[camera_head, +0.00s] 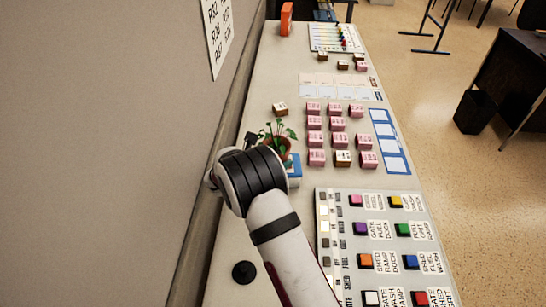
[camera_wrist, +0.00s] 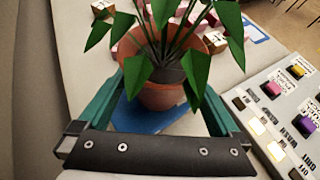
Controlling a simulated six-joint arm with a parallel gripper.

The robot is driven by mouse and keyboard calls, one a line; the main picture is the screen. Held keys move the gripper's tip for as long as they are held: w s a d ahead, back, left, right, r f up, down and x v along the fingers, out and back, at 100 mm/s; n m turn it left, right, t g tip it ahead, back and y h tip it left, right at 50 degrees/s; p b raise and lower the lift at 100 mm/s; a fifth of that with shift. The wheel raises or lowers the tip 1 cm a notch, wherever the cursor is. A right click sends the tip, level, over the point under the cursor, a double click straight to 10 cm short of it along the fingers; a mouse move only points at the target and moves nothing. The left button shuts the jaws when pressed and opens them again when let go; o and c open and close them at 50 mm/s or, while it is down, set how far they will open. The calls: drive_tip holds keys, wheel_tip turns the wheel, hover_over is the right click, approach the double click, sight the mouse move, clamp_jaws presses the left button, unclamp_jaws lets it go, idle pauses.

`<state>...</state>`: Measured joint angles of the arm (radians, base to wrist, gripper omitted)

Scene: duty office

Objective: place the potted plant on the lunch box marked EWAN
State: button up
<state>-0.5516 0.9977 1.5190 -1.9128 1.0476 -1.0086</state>
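The potted plant (camera_head: 291,143), green leaves in a terracotta pot, stands just beyond my wrist in the head view. In the wrist view the pot (camera_wrist: 162,97) is upright between the two teal fingers of my gripper (camera_wrist: 168,88). Leaves cover the fingertips, so I cannot tell whether they touch the pot. In the head view my wrist hides the gripper. A blue flat-topped box (camera_head: 294,168) lies by the pot; its blue top (camera_wrist: 140,117) shows below the pot in the wrist view. I cannot tell whether pot and box touch. No EWAN marking is readable.
Pink blocks (camera_head: 337,124) stand in rows right of the plant, beside a blue-framed card (camera_head: 388,140). A button panel (camera_head: 385,250) fills the near right. A wall runs along the left. A small brown block (camera_head: 280,108) stands behind the plant.

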drive_tip(key=shift+r, duration=0.2)
drive_tip(key=v, duration=0.4)
wheel_tip(320, 180, up, 7)
drive_tip(key=s+d+r+m+g, duration=0.3)
drive_tip(key=s+d+m+g, duration=0.1)
drive_tip(key=s+d+m, duration=0.45)
drive_tip(key=s+d+r+m+g, duration=0.3)
drive_tip(key=s+d+m, duration=0.5)
drive_tip(key=s, duration=0.1)
drive_tip(key=s+a+m+g+y, duration=0.1)
drive_tip(key=s+m+y, duration=0.3)
drive_tip(key=s+m, duration=0.5)
drive_tip(key=s+a+f+m+g+y, duration=0.1)
drive_tip(key=s+a+m+g+y, duration=0.1)
drive_tip(key=s+m, duration=0.8)
drive_tip(key=s+a+y, duration=0.1)
drive_tip(key=s+y, duration=0.1)
drive_tip(key=s, duration=0.1)
drive_tip(key=shift+s+a+f+g, duration=0.2)
drive_tip(key=shift+s+f+g, duration=0.05)
drive_tip(key=shift+f+g, duration=0.05)
